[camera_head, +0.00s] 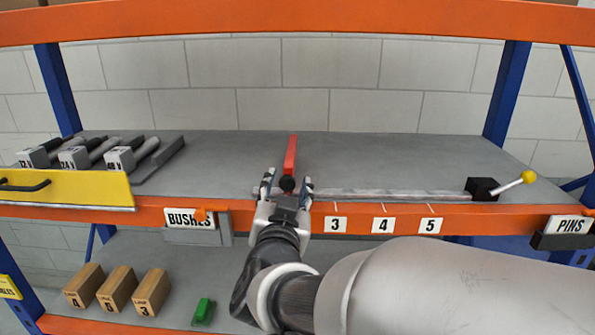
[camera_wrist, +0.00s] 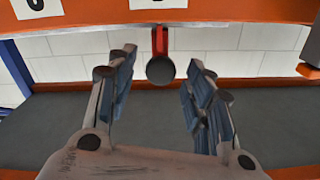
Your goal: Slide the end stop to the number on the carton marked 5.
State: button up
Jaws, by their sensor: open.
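The end stop is a red bar (camera_head: 291,152) with a round black knob (camera_head: 288,184) at its near end, left of the scale plates 3 (camera_head: 335,224), 4 (camera_head: 382,226) and 5 (camera_head: 429,226). My gripper (camera_head: 287,188) is open, with one finger on each side of the knob. In the wrist view the knob (camera_wrist: 160,70) sits between the spread fingertips (camera_wrist: 160,72), with gaps both sides. A metal rail (camera_head: 390,194) runs right from there. Several cartons stand below; the middle carton (camera_head: 117,288) has a small digit, perhaps 5 or 6.
A black block with a yellow-knobbed lever (camera_head: 498,187) stands at the rail's right end. A yellow panel (camera_head: 65,188) and tools (camera_head: 120,156) are at left. A green block (camera_head: 203,311) lies on the lower shelf. The rail between gripper and lever looks clear.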

aim_at(291, 163)
jog(key=shift+w, duration=1.3)
jog(key=shift+c, duration=0.2)
grip_shut()
